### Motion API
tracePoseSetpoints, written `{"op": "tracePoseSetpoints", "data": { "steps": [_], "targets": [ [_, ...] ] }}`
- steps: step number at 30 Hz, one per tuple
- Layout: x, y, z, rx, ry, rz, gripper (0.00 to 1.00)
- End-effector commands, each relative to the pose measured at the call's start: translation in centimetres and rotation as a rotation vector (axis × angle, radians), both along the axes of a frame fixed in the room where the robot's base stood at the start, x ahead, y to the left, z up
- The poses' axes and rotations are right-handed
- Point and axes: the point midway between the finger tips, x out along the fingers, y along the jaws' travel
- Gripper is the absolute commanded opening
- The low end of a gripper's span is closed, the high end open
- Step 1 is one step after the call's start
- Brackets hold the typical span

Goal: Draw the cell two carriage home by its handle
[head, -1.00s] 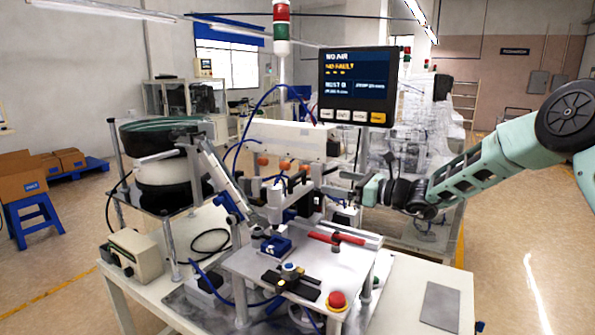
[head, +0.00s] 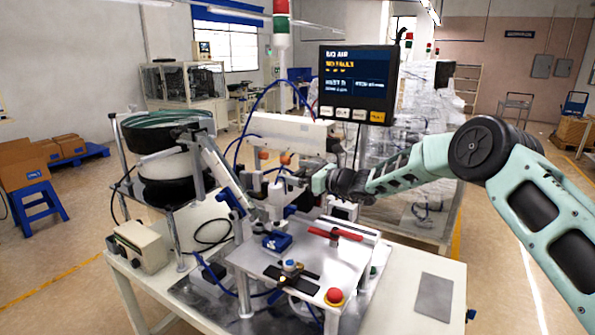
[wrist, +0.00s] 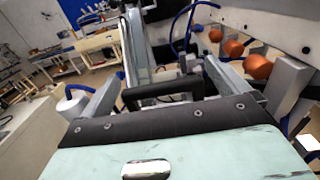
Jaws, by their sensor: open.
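My gripper (head: 302,181) is at the back of the work table, beside the grey upright parts of the feeder station. In the wrist view my gripper (wrist: 162,84) is open, with one grey finger on each side. A black bar-shaped handle (wrist: 160,88) shows between the fingers, in front of grey metal parts. I cannot tell whether the fingers touch it. No label marks cell two, and the carriage body under the handle is mostly hidden by my gripper. In the head view the handle cannot be made out.
A bowl feeder (head: 165,135) stands at left with its sloping track. A plate in front carries a blue block (head: 277,242), a red bar (head: 334,233) and a red button (head: 334,296). A screen (head: 357,85) rises behind. Orange knobs (wrist: 257,67) line the right in the wrist view.

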Motion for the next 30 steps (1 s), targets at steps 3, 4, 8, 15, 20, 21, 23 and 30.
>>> {"op": "tracePoseSetpoints", "data": {
  "steps": [3, 4, 8, 15, 20, 21, 23, 30],
  "targets": [
    [0.0, 0.0, 0.0, 0.0, 0.0, 0.0, 1.0],
    [0.0, 0.0, 0.0, 0.0, 0.0, 0.0, 0.92],
    [0.0, 0.0, 0.0, 0.0, 0.0, 0.0, 0.56],
    [-0.3, -0.5, -0.1, 0.001, 0.001, 0.0, 0.43],
    [-1.6, -2.6, -0.3, 0.001, 0.002, -0.003, 0.43],
    [-2.1, -3.3, -0.3, 0.002, 0.001, -0.002, 0.43],
    [-2.9, -4.6, -0.3, 0.0, 0.0, -0.004, 0.43],
    [-6.6, -10.1, -0.3, 0.001, 0.001, -0.004, 0.43]
  ]
}}
